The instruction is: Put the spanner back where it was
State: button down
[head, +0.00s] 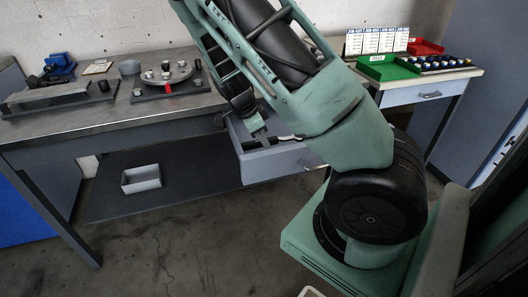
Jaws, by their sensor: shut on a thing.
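My gripper (257,130) is in the head view, pointing down over the open grey drawer (285,163) under the bench. It is shut on the spanner (256,144), a slim dark tool that shows only in part at the fingertips, just above or inside the drawer. I cannot tell whether the spanner touches the drawer floor. My own arm hides the right part of the drawer and some of the bench.
A rotor disc (167,74) with several weights and a red pointer stands on the metal bench (60,122). A small grey bin (141,179) sits on the lower shelf. At the right, a side table carries a green tray (388,70) and a red tray (425,47).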

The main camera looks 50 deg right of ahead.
aim_at(261, 146)
jog(key=shift+f+b, duration=0.3)
jog(key=shift+f, duration=1.9)
jog(key=shift+f, duration=0.15)
jog(key=c, duration=1.3)
grip_release()
